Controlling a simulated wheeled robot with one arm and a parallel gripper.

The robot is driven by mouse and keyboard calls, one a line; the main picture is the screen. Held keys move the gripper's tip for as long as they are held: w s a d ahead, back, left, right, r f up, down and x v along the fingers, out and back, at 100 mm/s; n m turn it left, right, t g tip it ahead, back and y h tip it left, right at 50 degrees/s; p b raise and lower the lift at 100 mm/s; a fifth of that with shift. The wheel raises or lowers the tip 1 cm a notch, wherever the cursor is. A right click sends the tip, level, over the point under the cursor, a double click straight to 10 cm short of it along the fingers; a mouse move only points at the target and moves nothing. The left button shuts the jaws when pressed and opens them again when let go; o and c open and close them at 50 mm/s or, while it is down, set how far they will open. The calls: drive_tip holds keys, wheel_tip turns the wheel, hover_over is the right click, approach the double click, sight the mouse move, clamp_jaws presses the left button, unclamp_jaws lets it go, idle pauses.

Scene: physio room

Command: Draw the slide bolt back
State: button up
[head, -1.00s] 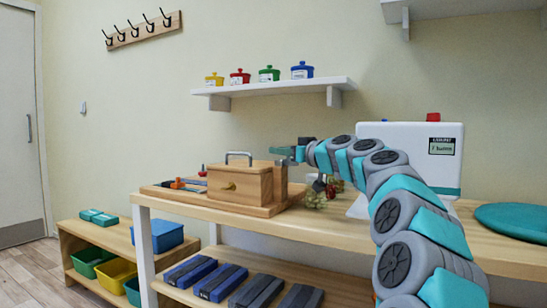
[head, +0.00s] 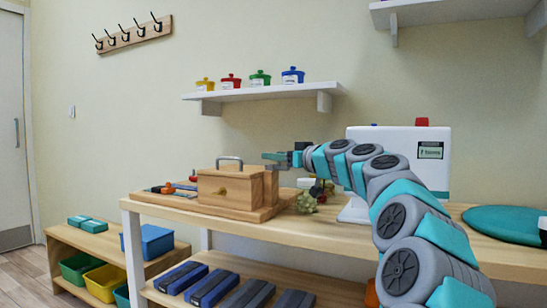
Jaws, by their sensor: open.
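A wooden box (head: 222,190) stands on a wooden board (head: 181,203) on the bench, with a grey metal handle (head: 230,160) on its top and a small brass-coloured knob on its front. Orange and dark fittings (head: 170,188) lie on the board to the left of the box; I cannot tell which part is the slide bolt. My gripper (head: 272,158) is at the box's upper right, just above a wooden upright (head: 270,187). It is open and points left. Whether it touches anything is too small to tell.
Grapes (head: 306,203) and other small items lie on the bench (head: 330,226) right of the board, beneath my arm. A white machine (head: 418,145) stands behind my arm. A teal disc (head: 505,222) lies at the right. A wall shelf (head: 262,94) holds coloured pots above.

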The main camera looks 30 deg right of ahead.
drive_tip(key=v, duration=0.6)
idle(0.5)
